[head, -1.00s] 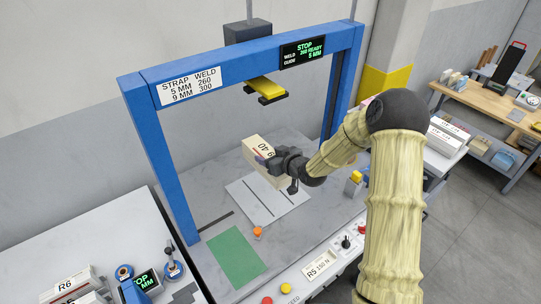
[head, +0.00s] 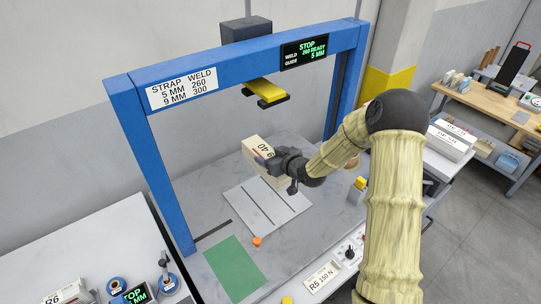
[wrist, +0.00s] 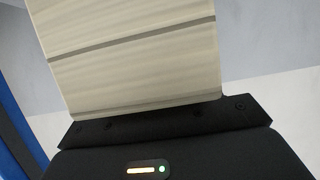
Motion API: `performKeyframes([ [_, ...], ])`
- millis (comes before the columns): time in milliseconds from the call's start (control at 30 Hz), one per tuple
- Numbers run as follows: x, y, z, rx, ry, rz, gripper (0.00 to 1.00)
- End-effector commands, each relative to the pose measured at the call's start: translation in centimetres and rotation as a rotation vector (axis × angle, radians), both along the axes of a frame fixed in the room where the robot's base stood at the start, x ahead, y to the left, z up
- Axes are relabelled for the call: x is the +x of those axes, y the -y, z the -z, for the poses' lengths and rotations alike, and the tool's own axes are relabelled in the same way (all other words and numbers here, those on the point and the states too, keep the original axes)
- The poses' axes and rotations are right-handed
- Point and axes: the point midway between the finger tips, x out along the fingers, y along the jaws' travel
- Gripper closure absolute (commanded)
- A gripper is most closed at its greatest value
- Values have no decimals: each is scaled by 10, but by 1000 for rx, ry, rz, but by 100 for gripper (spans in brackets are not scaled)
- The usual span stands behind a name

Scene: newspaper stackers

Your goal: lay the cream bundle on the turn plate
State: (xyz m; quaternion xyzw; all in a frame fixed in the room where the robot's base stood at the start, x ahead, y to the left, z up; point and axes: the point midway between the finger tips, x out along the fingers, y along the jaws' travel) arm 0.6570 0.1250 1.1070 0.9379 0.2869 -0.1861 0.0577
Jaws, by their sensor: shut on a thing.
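The cream bundle (head: 256,149) is a block with dark print on its side, held above the table under the blue frame. My gripper (head: 274,162) is shut on it from the right. In the wrist view, the bundle (wrist: 130,60) fills the upper part, with a dark strap line across its layered side. The turn plate (head: 265,206) is the pale square plate with dark slots on the table. The bundle is over the far part of the plate in the head view. The exact gap between them cannot be told.
The blue frame (head: 168,165) stands around the work area, with a yellow and black weld head (head: 265,91) hanging above. A green mat (head: 234,267) and an orange button (head: 257,241) lie in front. A yellow-topped block (head: 358,187) stands right of the plate.

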Motion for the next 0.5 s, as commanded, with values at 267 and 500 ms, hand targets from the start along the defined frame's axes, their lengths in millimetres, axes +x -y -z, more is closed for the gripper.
performKeyframes([
  [267,1,-1,34,2,6,-1,97],
  [500,1,-1,67,2,7,-1,97],
])
